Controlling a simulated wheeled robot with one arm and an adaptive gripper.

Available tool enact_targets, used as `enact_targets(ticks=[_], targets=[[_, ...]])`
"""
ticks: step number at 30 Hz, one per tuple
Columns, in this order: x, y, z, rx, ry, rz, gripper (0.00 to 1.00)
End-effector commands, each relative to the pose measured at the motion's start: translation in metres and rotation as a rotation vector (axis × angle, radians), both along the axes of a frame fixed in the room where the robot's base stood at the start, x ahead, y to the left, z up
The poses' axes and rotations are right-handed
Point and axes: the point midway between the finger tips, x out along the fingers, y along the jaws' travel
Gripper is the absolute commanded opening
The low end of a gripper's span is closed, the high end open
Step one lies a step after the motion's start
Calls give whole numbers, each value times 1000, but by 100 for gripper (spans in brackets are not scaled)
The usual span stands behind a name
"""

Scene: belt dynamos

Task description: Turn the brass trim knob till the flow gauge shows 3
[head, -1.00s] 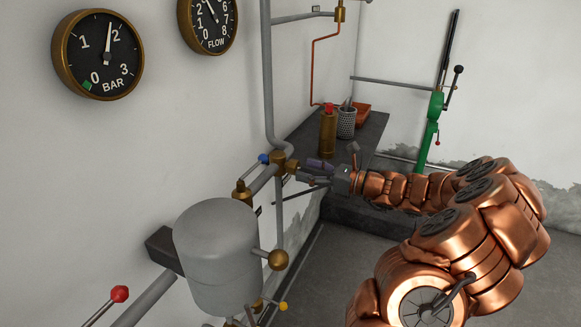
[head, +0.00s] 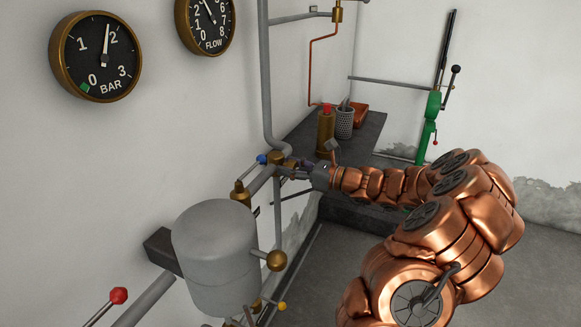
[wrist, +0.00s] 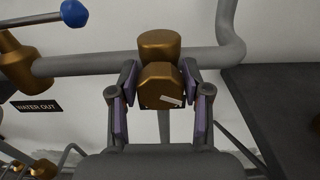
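The brass trim knob (wrist: 161,88) sits between the two fingers of my gripper (wrist: 160,92) in the wrist view. It has a faceted front and a small white mark at its lower right. The fingers stand on either side of it with narrow gaps, and I see no clear grip. In the head view my gripper (head: 299,168) is at the pipe fitting, and the knob is mostly hidden by it. The flow gauge (head: 207,22) is cut off at the top. Its needle points up and slightly left; I cannot read the exact value.
A bar gauge (head: 97,57) hangs left of the flow gauge. A blue-tipped lever (head: 261,160) is close left of my gripper, also in the wrist view (wrist: 74,13). A grey tank (head: 215,258) stands below. A dark bench (head: 366,135) holds a brass canister and a mesh cup.

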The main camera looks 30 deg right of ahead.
Motion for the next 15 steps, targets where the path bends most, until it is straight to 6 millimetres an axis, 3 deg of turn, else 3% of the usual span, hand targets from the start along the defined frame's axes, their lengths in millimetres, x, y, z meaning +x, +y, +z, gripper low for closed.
enact_targets(ticks=[1, 10, 15], targets=[[0, 0, 0, 0, 0, 0, 40], [0, 0, 0, 0, 0, 0, 8], [0, 0, 0, -9, -5, 0, 7]])
